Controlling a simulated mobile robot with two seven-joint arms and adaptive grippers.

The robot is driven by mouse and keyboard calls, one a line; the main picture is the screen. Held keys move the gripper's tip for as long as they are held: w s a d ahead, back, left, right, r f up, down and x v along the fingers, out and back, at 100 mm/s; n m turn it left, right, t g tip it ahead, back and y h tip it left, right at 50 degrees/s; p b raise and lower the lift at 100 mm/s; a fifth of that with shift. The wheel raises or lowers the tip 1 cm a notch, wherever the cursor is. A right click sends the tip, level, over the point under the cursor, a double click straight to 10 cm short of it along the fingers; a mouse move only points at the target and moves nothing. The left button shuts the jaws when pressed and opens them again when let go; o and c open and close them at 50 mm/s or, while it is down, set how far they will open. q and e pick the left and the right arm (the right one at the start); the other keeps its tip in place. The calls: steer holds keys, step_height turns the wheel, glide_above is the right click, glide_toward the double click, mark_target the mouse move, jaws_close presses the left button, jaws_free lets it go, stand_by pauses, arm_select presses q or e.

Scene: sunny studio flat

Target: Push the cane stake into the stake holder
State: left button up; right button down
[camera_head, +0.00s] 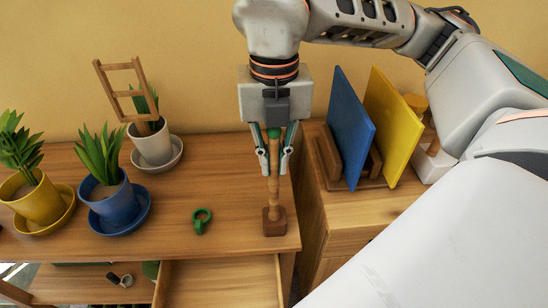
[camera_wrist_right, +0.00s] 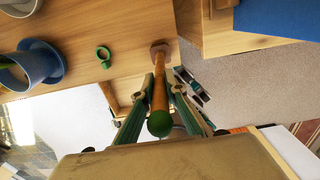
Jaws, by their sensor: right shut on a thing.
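The cane stake (camera_head: 274,185) is a slim tan rod with a green top (camera_wrist_right: 159,123), standing upright. My right gripper (camera_head: 274,165) comes down from above and is shut on it, one finger on each side. The stake holder (camera_head: 274,224) is a small dark brown wooden block near the table's right front corner; it also shows in the right wrist view (camera_wrist_right: 160,48). The stake's lower end meets the top of the holder. How deep it sits inside cannot be seen. My left gripper is in neither view.
A green ring (camera_head: 201,221) lies left of the holder. Potted plants in blue (camera_head: 111,204), yellow (camera_head: 40,203) and white (camera_head: 153,147) pots stand further left. An open drawer (camera_head: 220,282) is below. Blue (camera_head: 350,125) and yellow (camera_head: 385,120) boards stand in a rack at the right.

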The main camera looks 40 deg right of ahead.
mark_target(274, 131)
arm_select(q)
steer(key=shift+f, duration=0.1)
arm_select(e)
steer(key=shift+s+f, duration=0.1)
steer(key=shift+f, duration=0.2)
steer(key=c, duration=2.4)
jaws_free()
steer(key=o, duration=0.9)
steer(key=shift+r, duration=0.1)
steer(key=shift+r, duration=0.15)
steer(key=shift+r+p, duration=2.2)
steer(key=shift+r, duration=1.2)
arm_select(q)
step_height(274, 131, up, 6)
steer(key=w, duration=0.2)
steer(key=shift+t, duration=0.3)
